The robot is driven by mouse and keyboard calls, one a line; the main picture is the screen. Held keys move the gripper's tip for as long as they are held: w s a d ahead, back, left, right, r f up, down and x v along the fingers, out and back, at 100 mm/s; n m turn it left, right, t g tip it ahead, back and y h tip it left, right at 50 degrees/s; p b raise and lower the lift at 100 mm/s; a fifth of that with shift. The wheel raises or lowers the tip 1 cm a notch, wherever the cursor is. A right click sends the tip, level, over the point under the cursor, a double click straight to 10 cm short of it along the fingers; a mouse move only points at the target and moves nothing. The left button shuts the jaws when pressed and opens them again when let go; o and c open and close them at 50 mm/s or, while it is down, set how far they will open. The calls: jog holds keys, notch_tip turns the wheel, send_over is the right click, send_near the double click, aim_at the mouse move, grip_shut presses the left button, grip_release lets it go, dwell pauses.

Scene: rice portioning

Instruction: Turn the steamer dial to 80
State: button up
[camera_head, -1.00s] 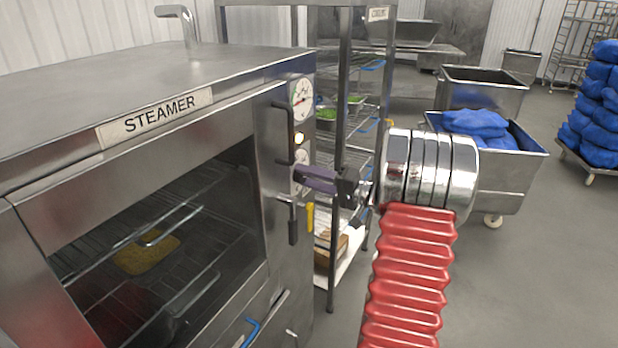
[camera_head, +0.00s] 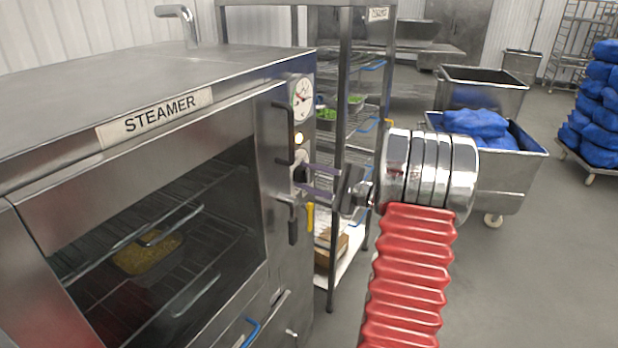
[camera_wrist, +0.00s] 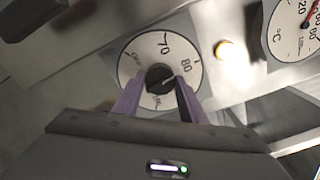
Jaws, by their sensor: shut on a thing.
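The steamer (camera_head: 130,190) stands at the left in the head view. Its dial (camera_head: 301,166) is on the front panel, below a small lit lamp. The wrist view shows the round white dial face (camera_wrist: 150,50) with 70 at the top and 80 at the upper right. My gripper (camera_wrist: 157,86) is shut on the black knob (camera_wrist: 158,75) at its centre, one purple finger on each side. A pale line on the knob points right and slightly up, roughly toward 80; its exact setting is partly hidden. In the head view, my gripper (camera_head: 307,178) reaches the panel from the right.
A temperature gauge (camera_head: 302,98) sits above the lamp (camera_head: 299,138). A wire rack (camera_head: 343,120) stands just behind. Open floor lies at the right.

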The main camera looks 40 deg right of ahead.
jog(key=shift+d+f+m, duration=0.15)
jog(key=shift+m, duration=0.75)
jog(key=o, duration=0.8)
jog(key=shift+o, duration=1.1)
jog(key=v, duration=1.3)
jog(key=shift+s, duration=0.45)
